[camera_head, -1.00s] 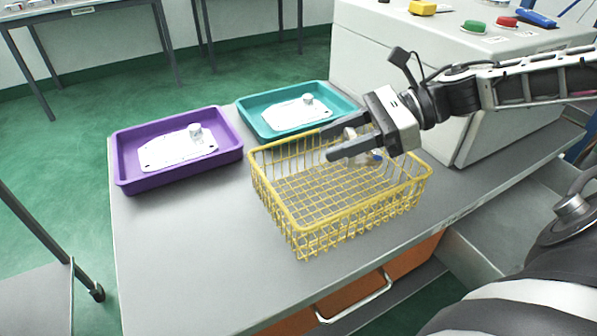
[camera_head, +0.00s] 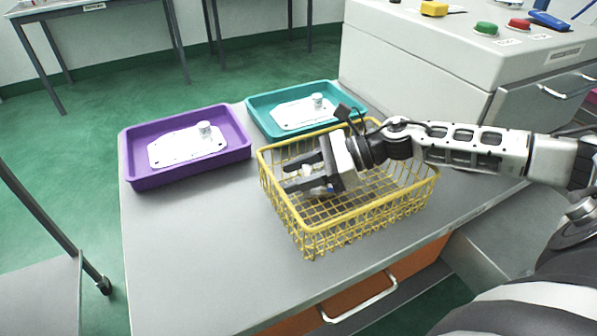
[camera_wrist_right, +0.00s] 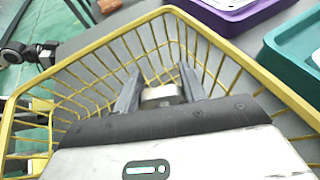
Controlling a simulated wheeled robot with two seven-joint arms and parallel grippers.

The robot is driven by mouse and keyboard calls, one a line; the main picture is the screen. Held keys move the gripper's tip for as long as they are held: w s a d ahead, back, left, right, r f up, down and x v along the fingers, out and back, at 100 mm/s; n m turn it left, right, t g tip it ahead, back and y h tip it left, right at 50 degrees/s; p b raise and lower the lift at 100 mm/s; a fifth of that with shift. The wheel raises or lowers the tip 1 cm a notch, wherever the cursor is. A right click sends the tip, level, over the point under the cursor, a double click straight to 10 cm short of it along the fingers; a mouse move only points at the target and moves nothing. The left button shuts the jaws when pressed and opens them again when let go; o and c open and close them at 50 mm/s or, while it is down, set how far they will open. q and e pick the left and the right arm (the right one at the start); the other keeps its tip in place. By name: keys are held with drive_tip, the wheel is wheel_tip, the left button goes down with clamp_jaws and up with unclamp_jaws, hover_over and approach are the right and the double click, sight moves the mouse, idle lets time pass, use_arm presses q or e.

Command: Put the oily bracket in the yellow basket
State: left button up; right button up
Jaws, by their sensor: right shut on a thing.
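The yellow wire basket (camera_head: 305,222) stands on the grey table; its mesh also surrounds my gripper in the right wrist view (camera_wrist_right: 215,72). My right gripper (camera_head: 288,177) is down inside the basket opening, its fingers pointing left. It is shut on a small metal part, which I take to be the bracket (camera_wrist_right: 162,95); its rounded end shows between the fingers (camera_wrist_right: 160,88) in the wrist view. The rest of the part is hidden by the gripper. I cannot tell whether it touches the basket floor, or see oil on it.
A purple tray (camera_head: 130,165) and a teal tray (camera_head: 257,110) stand behind the basket, each holding a pale flat casting with a round boss. A grey control cabinet (camera_head: 420,70) with coloured buttons stands at the right. The table front left of the basket is clear.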

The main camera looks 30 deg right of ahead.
drive_tip(key=shift+f, duration=0.1)
drive_tip(key=shift+f+b, duration=0.2)
drive_tip(key=shift+b, duration=0.1)
drive_tip(key=o, duration=0.7)
drive_tip(key=shift+r, duration=0.1)
drive_tip(key=shift+r+p, duration=0.2)
drive_tip(key=shift+p, duration=0.1)
drive_tip(key=shift+s+d, duration=0.15)
drive_tip(key=shift+d, duration=0.15)
drive_tip(key=v, duration=0.7)
drive_tip(key=shift+b, duration=0.3)
